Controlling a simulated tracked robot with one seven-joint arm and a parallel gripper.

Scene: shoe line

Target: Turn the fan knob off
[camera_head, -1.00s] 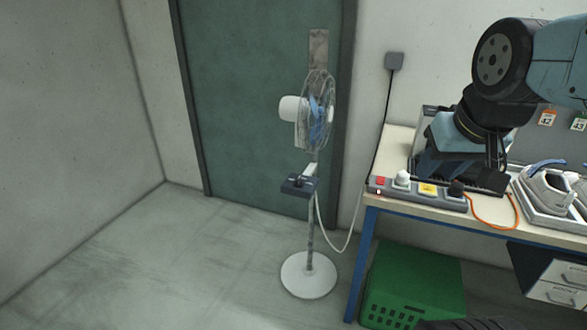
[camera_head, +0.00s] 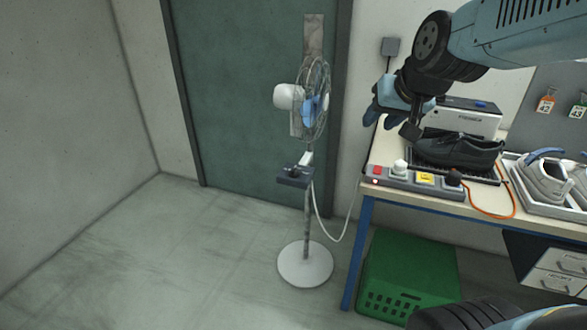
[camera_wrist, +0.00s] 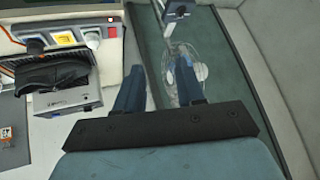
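A standing fan (camera_head: 308,100) with a white motor housing and a wire cage stands in front of the green door. My gripper (camera_head: 380,112) is to the right of the fan, above the bench's left end, apart from the control box. In the wrist view, its two blue fingers are spread with nothing between them (camera_wrist: 160,68). The fan (camera_wrist: 187,72) shows beyond the fingers, and the control box (camera_wrist: 176,8) at the top edge.
The bench (camera_head: 400,210) holds a switch strip (camera_head: 425,190) with a red switch and white and black plugs or knobs, a black shoe (camera_head: 458,151), a grey machine (camera_head: 470,118) and a tray of light shoes. A green crate (camera_head: 410,270) is underneath. Floor left of the fan is clear.

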